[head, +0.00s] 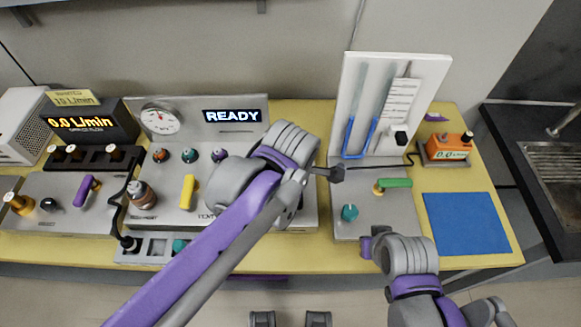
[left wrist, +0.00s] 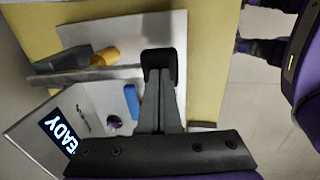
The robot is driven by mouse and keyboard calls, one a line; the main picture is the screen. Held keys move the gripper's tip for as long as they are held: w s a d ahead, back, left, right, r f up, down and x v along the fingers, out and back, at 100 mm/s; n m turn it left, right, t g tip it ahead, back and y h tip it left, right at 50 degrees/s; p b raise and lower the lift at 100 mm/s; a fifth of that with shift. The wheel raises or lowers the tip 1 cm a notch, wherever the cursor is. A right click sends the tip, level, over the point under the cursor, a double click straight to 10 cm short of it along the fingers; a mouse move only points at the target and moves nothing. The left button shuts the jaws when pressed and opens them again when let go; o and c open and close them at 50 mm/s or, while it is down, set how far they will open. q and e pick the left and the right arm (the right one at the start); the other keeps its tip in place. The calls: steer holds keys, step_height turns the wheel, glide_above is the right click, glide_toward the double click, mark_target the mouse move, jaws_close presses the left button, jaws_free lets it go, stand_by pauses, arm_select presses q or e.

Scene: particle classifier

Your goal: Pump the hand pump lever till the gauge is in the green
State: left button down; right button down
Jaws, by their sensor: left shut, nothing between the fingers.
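The round gauge (head: 160,121) stands on the back panel of the grey console; its dial is too small for me to read the needle against the green. The pump lever appears as a grey bar (left wrist: 90,75) in the left wrist view, ending in a black grip (left wrist: 160,66). The black end also shows in the head view (head: 337,174), right of my left wrist. My left gripper (left wrist: 164,88) is shut and empty, its fingertips at the black grip; I cannot tell whether they touch. My left arm hides the pump body in the head view. My right gripper (head: 372,243) hangs low at the right; its fingers are unclear.
A lit READY display (head: 232,115) is right of the gauge. A yellow handle (head: 188,192) and several knobs are on the console. A white tube board (head: 430,75) stands right, with a green-handled valve (head: 393,183) below. A blue mat (head: 467,223) lies bare at the right.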

arm_select(q)
step_height(320, 180, down, 3)
steer(key=shift+f+t+b, duration=0.2)
steer(key=shift+t+b, duration=0.25)
steer(key=shift+t, duration=0.55)
arm_select(e)
steer(key=shift+s+f, duration=0.15)
steer(key=shift+f, duration=0.55)
arm_select(q)
steer(key=shift+s+f, duration=0.15)
steer(key=shift+f, duration=0.2)
arm_select(e)
steer(key=shift+s, duration=0.25)
arm_select(q)
steer(key=shift+a+r, duration=0.1)
